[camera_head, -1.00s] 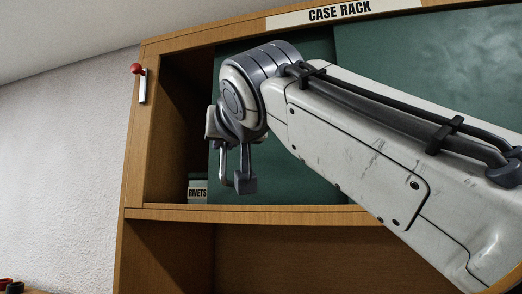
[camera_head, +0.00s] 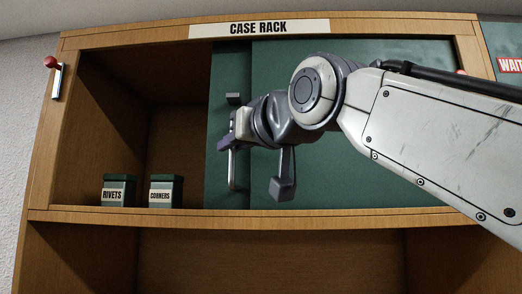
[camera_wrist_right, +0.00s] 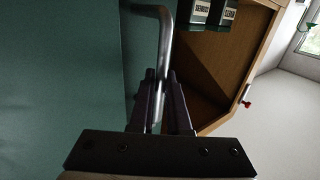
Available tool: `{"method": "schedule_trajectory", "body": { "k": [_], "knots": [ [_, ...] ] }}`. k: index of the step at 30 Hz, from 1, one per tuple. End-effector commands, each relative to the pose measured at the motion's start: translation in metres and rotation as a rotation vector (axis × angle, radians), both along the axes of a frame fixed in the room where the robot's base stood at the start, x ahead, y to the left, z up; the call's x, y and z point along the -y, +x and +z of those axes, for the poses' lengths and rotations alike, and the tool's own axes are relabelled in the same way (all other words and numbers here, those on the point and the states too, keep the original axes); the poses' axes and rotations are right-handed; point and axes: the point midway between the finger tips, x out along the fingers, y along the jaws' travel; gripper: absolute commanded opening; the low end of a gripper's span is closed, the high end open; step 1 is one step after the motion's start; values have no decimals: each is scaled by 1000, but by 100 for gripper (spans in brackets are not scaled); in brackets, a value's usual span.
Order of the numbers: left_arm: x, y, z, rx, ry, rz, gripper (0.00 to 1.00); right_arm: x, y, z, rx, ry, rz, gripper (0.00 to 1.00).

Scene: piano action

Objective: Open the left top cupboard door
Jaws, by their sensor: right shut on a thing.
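The left top cupboard door is a green sliding panel (camera_head: 221,75) in the upper part of a wooden rack; its left edge stands well clear of the left side wall, so that side is open. A silver bar handle (camera_head: 232,178) stands upright on this door. My right gripper (camera_head: 228,147) is shut on the handle; in the wrist view its two dark fingers (camera_wrist_right: 161,85) close around the silver bar (camera_wrist_right: 165,35). The right green door (camera_head: 400,60) overlaps the left one and is partly hidden by my right arm. My left gripper is not in view.
Two green-topped boxes, labelled RIVETS (camera_head: 118,192) and CORNERS (camera_head: 166,192), stand on the shelf in the open part. A red-knobbed lever (camera_head: 54,75) is on the left post. A CASE RACK sign (camera_head: 258,28) is above; the compartment below is open.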

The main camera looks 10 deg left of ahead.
Motion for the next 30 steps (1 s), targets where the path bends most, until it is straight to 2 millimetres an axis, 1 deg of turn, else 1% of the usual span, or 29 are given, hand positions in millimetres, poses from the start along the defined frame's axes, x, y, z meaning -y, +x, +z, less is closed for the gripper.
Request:
{"method": "schedule_trajectory", "body": {
  "k": [7, 8, 9, 10, 19, 22, 26, 30],
  "knots": [
    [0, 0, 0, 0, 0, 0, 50, 1, 0, -1, -2, -2, -1, 0],
    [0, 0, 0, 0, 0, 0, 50, 1, 0, -1, -2, -2, -2, 26],
    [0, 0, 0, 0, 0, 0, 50, 1, 0, -1, -2, -2, -2, 41],
    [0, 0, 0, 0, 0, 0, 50, 1, 0, -1, -2, -2, -2, 45],
    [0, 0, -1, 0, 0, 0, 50, 2, 0, -1, -2, -1, -3, 45],
    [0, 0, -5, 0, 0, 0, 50, 6, -6, -2, -1, -1, -3, 45],
    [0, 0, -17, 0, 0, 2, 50, 20, -22, -4, 2, 1, -3, 45],
    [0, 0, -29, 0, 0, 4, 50, 38, -45, -4, 2, 3, -1, 45]
  ]
}}
